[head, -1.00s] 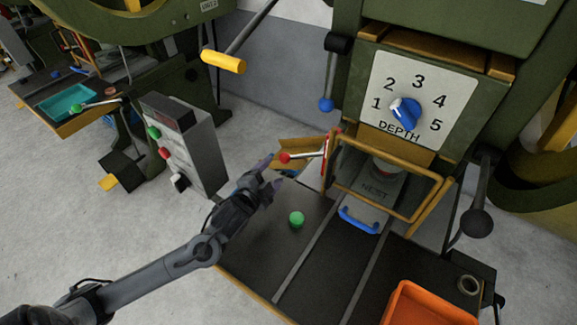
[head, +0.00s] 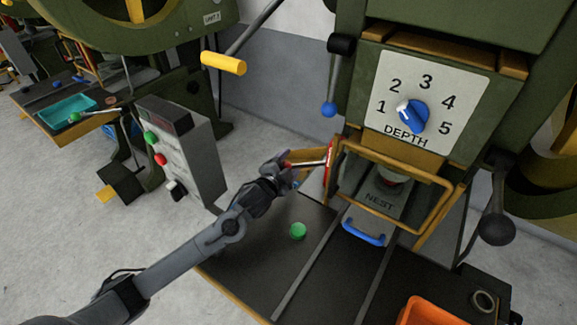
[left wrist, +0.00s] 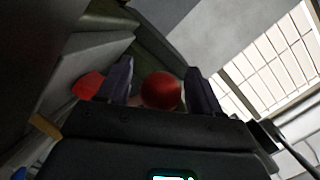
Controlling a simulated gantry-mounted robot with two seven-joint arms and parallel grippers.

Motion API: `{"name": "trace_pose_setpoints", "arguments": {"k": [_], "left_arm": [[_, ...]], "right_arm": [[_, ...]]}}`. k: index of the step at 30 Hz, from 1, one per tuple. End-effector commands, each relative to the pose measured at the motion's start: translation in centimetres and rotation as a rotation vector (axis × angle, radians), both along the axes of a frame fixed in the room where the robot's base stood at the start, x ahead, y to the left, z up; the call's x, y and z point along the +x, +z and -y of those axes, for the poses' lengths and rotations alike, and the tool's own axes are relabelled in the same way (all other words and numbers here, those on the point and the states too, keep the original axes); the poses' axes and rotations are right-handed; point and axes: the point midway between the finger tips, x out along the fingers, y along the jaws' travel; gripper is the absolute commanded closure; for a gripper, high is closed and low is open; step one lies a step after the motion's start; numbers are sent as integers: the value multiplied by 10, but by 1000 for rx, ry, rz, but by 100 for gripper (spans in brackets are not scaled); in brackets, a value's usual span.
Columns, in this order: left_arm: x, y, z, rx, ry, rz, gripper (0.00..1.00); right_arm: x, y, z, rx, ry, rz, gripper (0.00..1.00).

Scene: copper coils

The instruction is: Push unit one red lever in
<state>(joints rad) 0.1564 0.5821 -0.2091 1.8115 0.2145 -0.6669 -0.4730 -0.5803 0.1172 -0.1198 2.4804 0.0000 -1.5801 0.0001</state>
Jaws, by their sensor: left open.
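The red lever's pale rod (head: 310,163) sticks out to the left from a red plate (head: 331,165) on the green press. Its red ball knob is mostly hidden by my left gripper (head: 287,166) in the head view. In the left wrist view the red knob (left wrist: 161,90) sits between the two spread fingers of my left gripper (left wrist: 160,82). The gripper is open around the knob; whether a finger touches it I cannot tell. My right gripper is not in view.
A yellow guard frame (head: 400,172) and a blue handle (head: 363,233) are to the right. A grey control box (head: 185,150) stands to the left. An orange bin (head: 430,312) is at front right.

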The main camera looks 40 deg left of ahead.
Motion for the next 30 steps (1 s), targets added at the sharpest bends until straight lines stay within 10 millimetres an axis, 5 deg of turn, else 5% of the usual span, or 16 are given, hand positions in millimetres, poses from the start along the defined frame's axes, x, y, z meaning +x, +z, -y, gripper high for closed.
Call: {"name": "trace_pose_setpoints", "arguments": {"k": [9,21,26,30], "left_arm": [[1,0,0,0,0,0,38],[1,0,0,0,0,0,99],[1,0,1,0,0,0,100],[3,5,20,-4,-3,-1,100]], "right_arm": [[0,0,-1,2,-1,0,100],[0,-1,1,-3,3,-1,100],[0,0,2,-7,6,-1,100],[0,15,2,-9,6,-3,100]]}}
